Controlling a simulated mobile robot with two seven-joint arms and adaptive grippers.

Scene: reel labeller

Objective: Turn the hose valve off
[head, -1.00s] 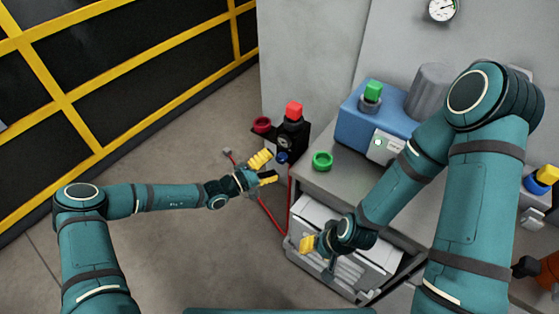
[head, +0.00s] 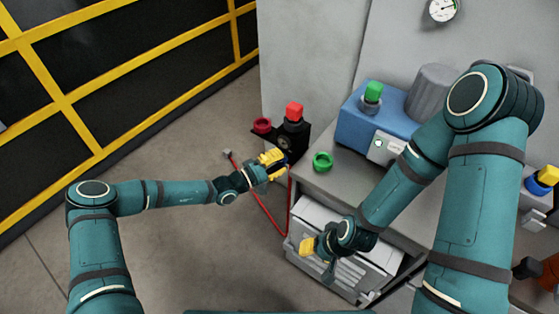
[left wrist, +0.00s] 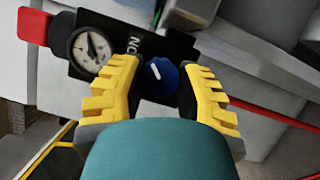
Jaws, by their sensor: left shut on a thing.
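The blue valve knob (left wrist: 161,74), with a white pointer line, sits on a dark panel (left wrist: 182,48) beside a round gauge (left wrist: 91,50). My left gripper (left wrist: 160,92) has its yellow fingers on either side of the knob and is shut on it. In the head view the left gripper (head: 273,159) is at the front of the dark panel, and its fingers mostly hide the knob. My right gripper (head: 310,247) hangs in front of the cabinet, away from the valve; its finger gap does not show clearly.
A red hose (head: 267,211) hangs below the panel near my left gripper. A green ring (head: 322,161) lies on the grey bench beside the blue machine (head: 352,126). Floor at left is clear.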

